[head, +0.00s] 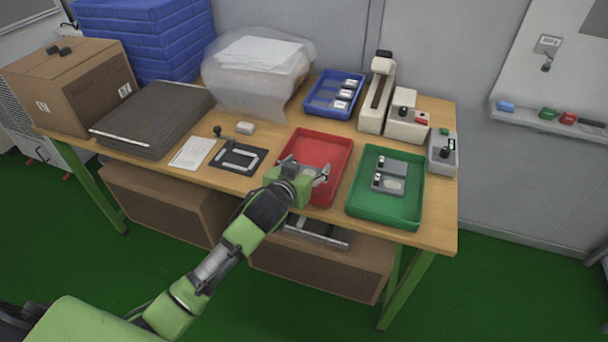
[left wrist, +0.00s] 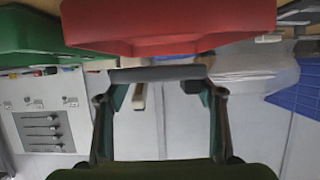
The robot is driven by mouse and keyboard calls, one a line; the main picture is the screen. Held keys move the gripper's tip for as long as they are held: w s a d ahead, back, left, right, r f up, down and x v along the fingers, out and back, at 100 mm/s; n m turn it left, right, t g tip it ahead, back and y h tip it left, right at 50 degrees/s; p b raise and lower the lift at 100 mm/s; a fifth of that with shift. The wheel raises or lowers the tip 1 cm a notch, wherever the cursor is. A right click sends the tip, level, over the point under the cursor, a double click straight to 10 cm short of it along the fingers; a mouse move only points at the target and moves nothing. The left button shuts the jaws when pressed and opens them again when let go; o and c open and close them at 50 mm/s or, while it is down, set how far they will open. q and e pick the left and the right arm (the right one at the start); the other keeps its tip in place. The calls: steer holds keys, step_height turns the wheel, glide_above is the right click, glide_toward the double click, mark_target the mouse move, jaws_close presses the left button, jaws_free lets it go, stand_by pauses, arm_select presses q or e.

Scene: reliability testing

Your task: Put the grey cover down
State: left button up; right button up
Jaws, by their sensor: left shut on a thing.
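My left gripper (head: 320,178) is over the front part of the red tray (head: 331,148) in the head view. In the left wrist view its two fingers (left wrist: 157,88) are shut on the thin grey cover (left wrist: 157,73), which spans between the fingertips. The cover is seen edge-on, close to the red tray's wall (left wrist: 170,45). I cannot tell whether cover and tray touch. In the head view the gripper mostly hides the cover. My right gripper is not in view.
The green tray (head: 361,207) with grey devices (head: 389,185) is to the right. A black mat (head: 225,166) with a light frame and a white sheet (head: 193,152) are to the left. A blue tray (head: 318,105) and white instruments (head: 377,97) stand behind.

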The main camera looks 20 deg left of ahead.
mark_target(305, 168)
arm_select(q)
steer(key=shift+w+a+f, duration=0.3)
steer(key=shift+w+f, duration=0.15)
steer(key=shift+f, duration=0.15)
steer(key=shift+w+a+f, duration=0.15)
steer(key=shift+w+f, duration=0.25)
steer(key=shift+f, duration=0.05)
steer(key=shift+w+a+f, duration=0.15)
steer(key=shift+f, duration=0.15)
step_height(305, 168, down, 3)
steer(key=shift+f, duration=0.15)
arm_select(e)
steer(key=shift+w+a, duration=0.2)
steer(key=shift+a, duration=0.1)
arm_select(q)
steer(key=o, duration=1.1)
steer(key=shift+c, duration=0.2)
